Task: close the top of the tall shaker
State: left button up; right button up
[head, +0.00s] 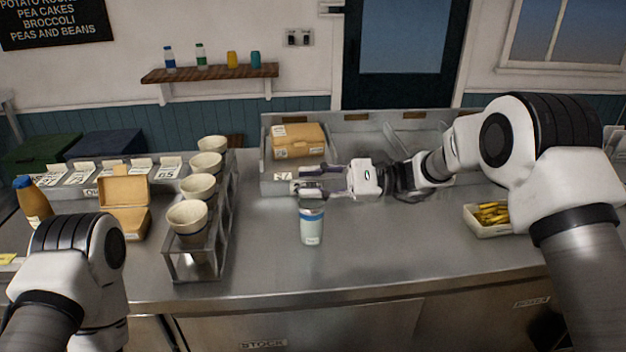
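The tall shaker (311,227) stands upright on the steel counter, a pale cup shape with a blue band near its top. My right gripper (312,182) reaches in from the right, with its fingers pointing left just above and behind the shaker's top in the head view. Its two fingers are spread apart, and I see nothing held between them. The lower finger overlaps the shaker's top edge, so the state of the top is hidden, and I cannot tell whether they touch. My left arm shows at the lower left, but its gripper is out of view.
A rack (222,240) of several cups stands left of the shaker. A closed carton (298,138) sits behind my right gripper, and an open carton (125,190) stands at the left. A tray of fries (490,216) is at the right. The counter in front of the shaker is clear.

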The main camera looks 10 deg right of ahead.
aim_at(311, 221)
jog(key=shift+s+a, duration=0.1)
grip_shut()
jog(key=shift+f, duration=0.1)
jog(key=n+b, duration=0.2)
jog(key=b, duration=0.1)
jog(key=s+f+n+b, duration=0.1)
jog(key=b, duration=0.2)
jog(key=s+f+n+b, duration=0.1)
jog(key=n+b, duration=0.1)
jog(key=b, duration=0.2)
jog(key=shift+f+n, duration=0.1)
jog(key=shift+n, duration=0.2)
